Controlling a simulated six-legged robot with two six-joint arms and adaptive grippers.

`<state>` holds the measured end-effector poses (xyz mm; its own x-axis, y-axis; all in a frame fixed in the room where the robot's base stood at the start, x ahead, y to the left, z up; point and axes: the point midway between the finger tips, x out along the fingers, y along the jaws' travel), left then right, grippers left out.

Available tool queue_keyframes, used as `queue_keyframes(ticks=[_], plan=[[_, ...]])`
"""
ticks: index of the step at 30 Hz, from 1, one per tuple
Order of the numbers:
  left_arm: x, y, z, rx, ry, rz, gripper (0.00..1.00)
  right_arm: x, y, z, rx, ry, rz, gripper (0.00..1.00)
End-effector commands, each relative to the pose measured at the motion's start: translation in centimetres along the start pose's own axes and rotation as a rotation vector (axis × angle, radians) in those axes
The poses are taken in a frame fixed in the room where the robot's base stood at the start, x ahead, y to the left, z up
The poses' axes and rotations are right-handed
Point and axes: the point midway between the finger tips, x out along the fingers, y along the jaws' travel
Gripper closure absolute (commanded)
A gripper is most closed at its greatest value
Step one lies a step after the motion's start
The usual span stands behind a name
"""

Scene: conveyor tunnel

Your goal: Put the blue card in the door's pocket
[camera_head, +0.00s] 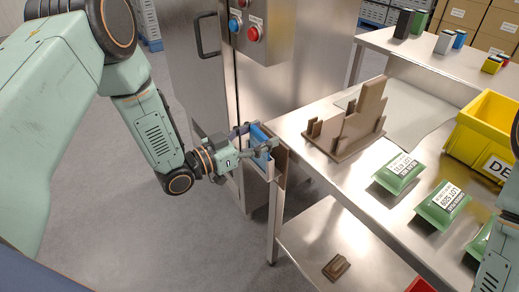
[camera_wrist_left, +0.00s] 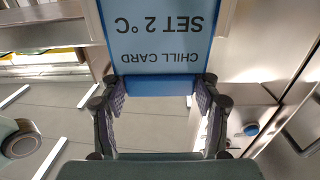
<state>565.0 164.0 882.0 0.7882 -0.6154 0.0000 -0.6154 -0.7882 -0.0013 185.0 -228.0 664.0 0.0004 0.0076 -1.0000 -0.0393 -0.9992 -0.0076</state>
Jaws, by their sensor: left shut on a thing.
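The blue card (camera_head: 260,139) is at the near left corner of the steel table, in front of the cabinet. My left gripper (camera_head: 255,145) is shut on it. In the left wrist view the blue card (camera_wrist_left: 158,40) reads "CHILL CARD SET 2°C" upside down, its near edge between the two fingers (camera_wrist_left: 160,90). A brown holder (camera_head: 281,166) is close beside the card at the table corner; I cannot tell whether they touch. The steel door (camera_head: 193,75) with a dark handle is behind the gripper. I cannot make out its pocket. My right gripper is out of view.
The cabinet carries a control box (camera_head: 262,30) with blue and red buttons. On the steel table (camera_head: 335,180) are a brown stepped stand (camera_head: 350,125), green packs (camera_head: 400,172) and a yellow crate (camera_head: 478,145). The floor left of the table is clear.

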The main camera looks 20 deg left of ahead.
Motion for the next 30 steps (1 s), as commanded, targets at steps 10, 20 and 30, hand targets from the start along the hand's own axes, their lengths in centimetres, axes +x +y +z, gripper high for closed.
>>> queue_keyframes(ticks=[10, 20, 30], plan=[[0.0, 0.0, 0.1, -0.002, -0.002, -0.002, 0.95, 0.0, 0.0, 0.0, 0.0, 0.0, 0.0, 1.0], [0.0, 0.0, -0.8, -0.001, -0.001, -0.002, 0.95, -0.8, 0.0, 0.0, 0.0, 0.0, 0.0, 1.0], [0.0, 0.0, -2.0, -0.001, 0.0, -0.001, 0.95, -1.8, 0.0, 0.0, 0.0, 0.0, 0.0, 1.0]])
